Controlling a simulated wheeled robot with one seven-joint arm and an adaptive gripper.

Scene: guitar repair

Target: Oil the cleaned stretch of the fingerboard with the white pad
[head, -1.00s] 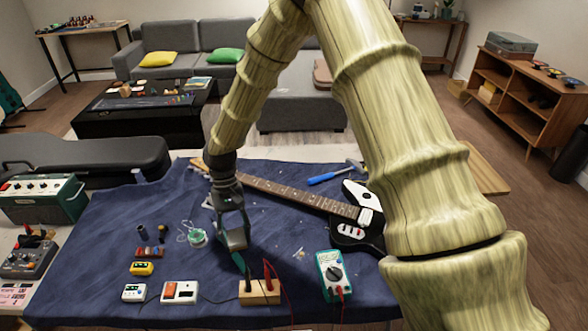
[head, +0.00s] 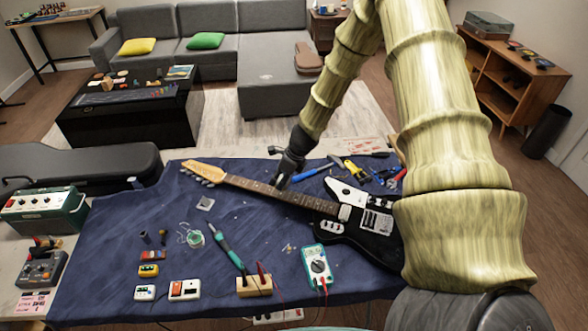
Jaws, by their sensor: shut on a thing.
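The black electric guitar (head: 372,243) lies on the blue cloth, its neck running up and left to the pale headstock (head: 203,171). The dark fingerboard (head: 312,203) shows on both sides of my gripper. My gripper (head: 280,184) points down at the middle of the neck, with its tips at or just above the strings; I cannot tell if they touch. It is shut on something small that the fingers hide. I cannot make out the white pad. A small pale grey square (head: 205,203) lies on the cloth below the headstock; I cannot tell what it is.
A soldering iron (head: 228,252) leans in a wooden block (head: 254,286), with a multimeter (head: 317,266) to its right. Blue-handled tools (head: 312,172) and pliers (head: 356,171) lie behind the neck. The cloth (head: 170,215) left of the neck is partly bare.

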